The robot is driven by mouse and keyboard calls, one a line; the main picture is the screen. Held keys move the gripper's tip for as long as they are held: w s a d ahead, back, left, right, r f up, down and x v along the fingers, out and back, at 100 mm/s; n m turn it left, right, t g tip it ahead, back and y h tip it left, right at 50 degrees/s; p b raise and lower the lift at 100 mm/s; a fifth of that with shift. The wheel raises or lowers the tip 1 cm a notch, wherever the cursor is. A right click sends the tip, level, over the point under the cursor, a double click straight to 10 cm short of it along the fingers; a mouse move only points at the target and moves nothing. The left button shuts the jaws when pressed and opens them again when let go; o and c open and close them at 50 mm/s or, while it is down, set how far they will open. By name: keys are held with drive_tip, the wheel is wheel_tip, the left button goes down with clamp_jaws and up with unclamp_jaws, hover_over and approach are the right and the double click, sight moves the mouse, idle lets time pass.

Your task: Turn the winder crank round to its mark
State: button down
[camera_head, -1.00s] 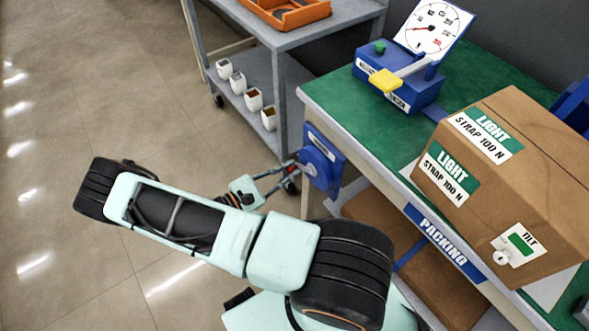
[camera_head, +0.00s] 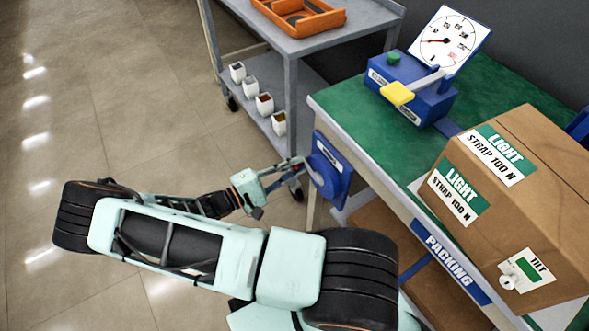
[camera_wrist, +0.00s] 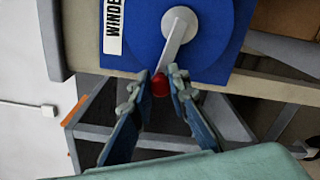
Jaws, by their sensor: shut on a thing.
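My gripper (camera_wrist: 161,76) is shut on the red knob, one finger on each side. In the head view my gripper (camera_head: 298,166) reaches the winder's face from the left. I cannot make out the mark; the winder's label is cut off in the wrist view.
A blue tensioner with a yellow lever (camera_head: 397,93) and a dial (camera_head: 450,41) stands on the green bench top (camera_head: 340,98). A strapped carton (camera_head: 535,205) sits at right. A grey cart (camera_head: 340,38) with an orange tray (camera_head: 298,17) and several small cups stands behind. Open floor lies left.

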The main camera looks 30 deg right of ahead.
drive_tip(key=r+m, duration=0.1)
drive_tip(key=m, duration=0.1)
drive_tip(key=r+m, duration=0.1)
drive_tip(key=shift+s+r+m, duration=0.1)
drive_tip(key=shift+s+m, duration=0.2)
drive_tip(key=shift+m, duration=0.1)
drive_tip(key=s+r+m, duration=0.3)
drive_tip(key=s+m, duration=0.3)
drive_tip(key=m, duration=0.7)
drive_tip(key=s+f+m+b, duration=0.5)
drive_tip(key=m+b, duration=0.9)
drive_tip(key=m, duration=0.3)
drive_tip(key=shift+s+d+f, duration=0.3)
drive_tip(key=shift+d+f, duration=0.15)
drive_tip(key=shift+f, duration=0.4)
drive_tip(key=c, duration=1.8)
unclamp_jaws()
